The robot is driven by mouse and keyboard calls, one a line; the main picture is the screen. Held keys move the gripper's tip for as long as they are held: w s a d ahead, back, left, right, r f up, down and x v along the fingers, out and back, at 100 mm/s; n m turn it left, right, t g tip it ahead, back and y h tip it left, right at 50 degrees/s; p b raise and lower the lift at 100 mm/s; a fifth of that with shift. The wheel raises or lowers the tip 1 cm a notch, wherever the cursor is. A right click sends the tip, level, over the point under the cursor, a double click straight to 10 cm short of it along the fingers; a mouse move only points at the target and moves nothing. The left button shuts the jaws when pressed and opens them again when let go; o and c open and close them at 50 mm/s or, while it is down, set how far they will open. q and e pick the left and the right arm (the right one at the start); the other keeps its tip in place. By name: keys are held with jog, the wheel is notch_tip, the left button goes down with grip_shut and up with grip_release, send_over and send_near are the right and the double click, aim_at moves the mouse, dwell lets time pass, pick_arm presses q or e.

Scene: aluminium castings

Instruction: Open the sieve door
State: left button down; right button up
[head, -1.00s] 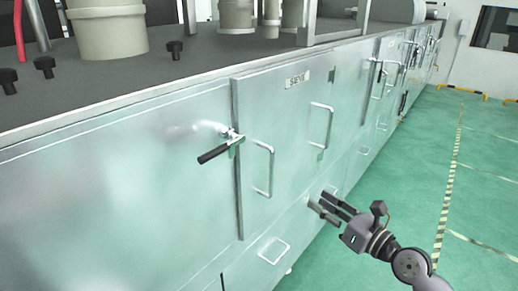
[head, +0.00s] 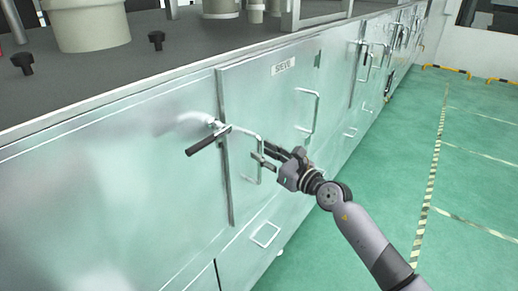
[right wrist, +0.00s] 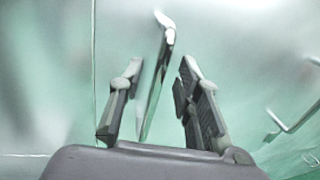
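The sieve door (head: 285,95) is a shut metal panel with a "SIEVE" label (head: 284,67) in the head view. A latch with a black grip (head: 203,144) sits at its left edge. A bent metal handle (head: 247,133) is on the door's left part. My right gripper (head: 262,157) is at this handle, its fingers pointing at the door. In the right wrist view the gripper (right wrist: 161,72) is open, and the handle bar (right wrist: 155,75) runs between its two fingers, with gaps on both sides. My left gripper is not in view.
A second handle (head: 314,112) is on the door's right side, and it also shows at the right in the right wrist view (right wrist: 292,122). The green floor (head: 400,190) to the right is clear.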

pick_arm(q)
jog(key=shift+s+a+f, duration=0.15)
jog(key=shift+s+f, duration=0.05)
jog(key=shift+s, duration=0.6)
pick_arm(e)
jog(key=x, duration=0.2)
jog(key=shift+w+a, duration=0.2)
jog(key=c, duration=0.7)
grip_shut()
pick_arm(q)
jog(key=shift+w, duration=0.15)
